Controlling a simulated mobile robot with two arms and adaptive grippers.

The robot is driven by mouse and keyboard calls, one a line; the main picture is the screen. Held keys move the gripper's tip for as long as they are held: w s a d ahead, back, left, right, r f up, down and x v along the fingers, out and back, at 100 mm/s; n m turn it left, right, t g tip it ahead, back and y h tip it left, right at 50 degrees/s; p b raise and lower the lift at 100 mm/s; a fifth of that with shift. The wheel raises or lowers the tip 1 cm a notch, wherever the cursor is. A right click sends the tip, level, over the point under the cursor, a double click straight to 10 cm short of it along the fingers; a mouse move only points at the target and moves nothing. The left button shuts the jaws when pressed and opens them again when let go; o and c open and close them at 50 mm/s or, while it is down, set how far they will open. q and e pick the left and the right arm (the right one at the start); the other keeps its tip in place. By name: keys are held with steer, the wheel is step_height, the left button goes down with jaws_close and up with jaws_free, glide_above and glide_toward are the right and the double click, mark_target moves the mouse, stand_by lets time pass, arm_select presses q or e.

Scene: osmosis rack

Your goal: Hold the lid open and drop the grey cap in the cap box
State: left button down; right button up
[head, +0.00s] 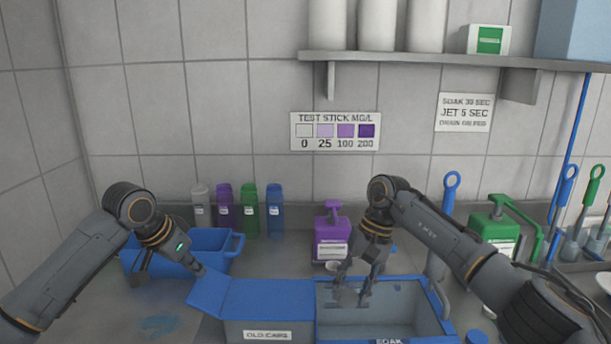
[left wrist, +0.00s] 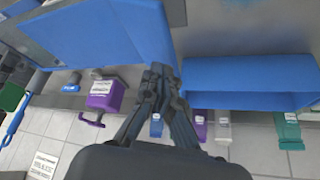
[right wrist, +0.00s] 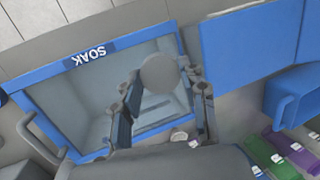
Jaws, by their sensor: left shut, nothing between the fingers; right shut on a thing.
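The cap box (head: 266,335), labelled OLD CAPS, stands at the front centre in the head view. Its blue lid (head: 265,299) shows as a panel over it; how far it is open I cannot tell. My left gripper (head: 197,268) is shut and empty at the lid's left corner; contact is unclear. The lid also seems to show in the left wrist view (left wrist: 100,35). My right gripper (head: 362,288) is shut on the round grey cap (right wrist: 158,73), above the open SOAK box (head: 385,334), right of the cap box.
A blue bin (head: 205,240) stands behind my left gripper. Several coloured bottles (head: 249,212) line the back wall. A purple pump jug (head: 331,240) stands behind the boxes, and a green jug (head: 495,230) is at the right. A shelf (head: 450,60) runs above.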

mark_target(197, 284)
arm_select(q)
steer(key=shift+f, duration=0.1)
stand_by(0.3)
steer(key=shift+f, duration=3.2)
arm_select(e)
steer(key=shift+a+f, duration=0.2)
steer(key=shift+a, duration=1.65)
steer(key=shift+a+f, duration=0.15)
steer(key=shift+a, duration=1.7)
steer(key=shift+a+f, duration=0.2)
steer(key=shift+a, duration=1.65)
